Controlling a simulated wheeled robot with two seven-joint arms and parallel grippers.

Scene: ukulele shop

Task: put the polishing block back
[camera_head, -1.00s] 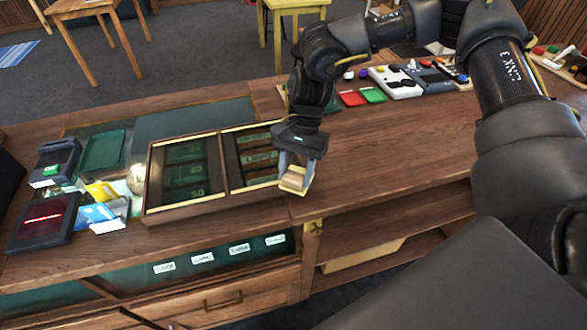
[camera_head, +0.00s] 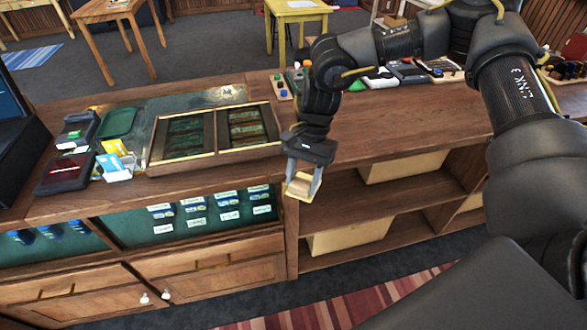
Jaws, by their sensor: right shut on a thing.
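My right gripper (camera_head: 302,183) is shut on a small tan block with a yellowish edge (camera_head: 298,188), which I take to be the polishing block. The block hangs low between the two grey fingers, just in front of the counter's front edge in the picture. It lies to the right of and lower than the two-part wooden tray (camera_head: 222,155) on the counter. How far it is from the counter front is hard to tell. My left gripper is not in view.
Cards (camera_head: 112,163) and a dark card terminal (camera_head: 64,174) lie at the counter's left. Game devices (camera_head: 407,70) line the back right. Below are open shelves with cream boxes (camera_head: 350,233), and drawers (camera_head: 205,262). The counter (camera_head: 390,135) right of my gripper is clear.

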